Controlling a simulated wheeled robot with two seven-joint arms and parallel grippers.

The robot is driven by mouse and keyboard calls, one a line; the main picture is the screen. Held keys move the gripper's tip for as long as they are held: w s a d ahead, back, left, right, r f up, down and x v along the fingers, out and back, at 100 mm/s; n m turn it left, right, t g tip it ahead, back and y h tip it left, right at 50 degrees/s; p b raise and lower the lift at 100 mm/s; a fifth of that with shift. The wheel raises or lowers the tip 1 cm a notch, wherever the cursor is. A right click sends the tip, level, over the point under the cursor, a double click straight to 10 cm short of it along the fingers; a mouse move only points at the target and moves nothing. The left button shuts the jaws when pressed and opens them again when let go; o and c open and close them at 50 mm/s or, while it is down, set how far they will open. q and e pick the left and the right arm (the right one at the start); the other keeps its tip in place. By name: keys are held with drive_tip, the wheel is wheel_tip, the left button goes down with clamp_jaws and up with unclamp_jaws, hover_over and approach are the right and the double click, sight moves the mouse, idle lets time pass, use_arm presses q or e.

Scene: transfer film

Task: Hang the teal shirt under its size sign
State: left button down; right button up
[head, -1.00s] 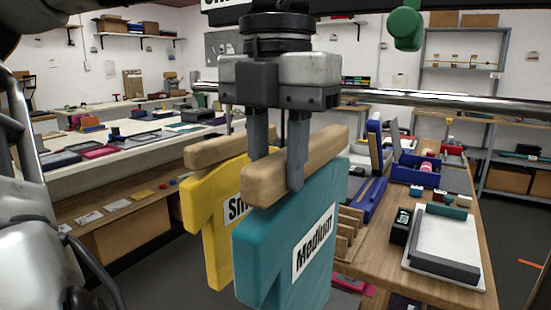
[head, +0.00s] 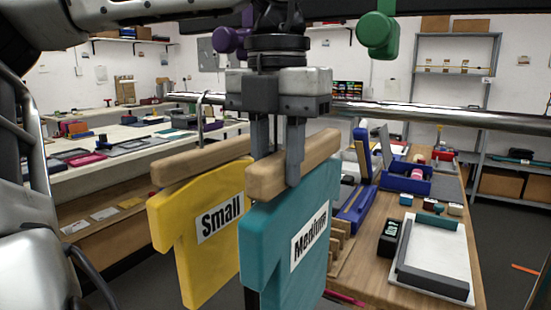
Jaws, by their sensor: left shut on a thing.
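The teal shirt (head: 280,240) has a "Medium" label and a wooden hanger bar (head: 318,155) along its top. My left gripper (head: 277,168) is shut on this bar and holds the shirt upright. The horizontal metal rail (head: 430,112) runs behind and above the shirt. A yellow shirt (head: 200,265) labelled "Small" is upright just left of and behind the teal one, with a thin hook (head: 201,110) above it at the rail. The hook of the teal shirt is hidden by my gripper. No readable size sign is in view. My right gripper is not in view.
A purple knob (head: 229,39) and a green knob (head: 378,34) show near the top. A wooden table (head: 460,195) with trays and a white board (head: 435,255) stands at the right. A long white bench (head: 110,150) stands at the left.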

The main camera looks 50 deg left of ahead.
use_arm(q)
drive_tip(key=shift+w+a, duration=0.25)
drive_tip(key=shift+w, duration=0.45)
drive_tip(key=shift+w+f+b, duration=0.2)
drive_tip(key=shift+f+b, duration=0.4)
drive_tip(key=shift+f, duration=0.15)
drive_tip(key=shift+s+f+b, duration=0.2)
drive_tip(key=shift+f+b, duration=0.15)
drive_tip(key=shift+f, duration=0.05)
drive_tip(key=shift+w+f, duration=0.1)
drive_tip(key=shift+f, duration=0.2)
drive_tip(key=c, duration=1)
unclamp_jaws()
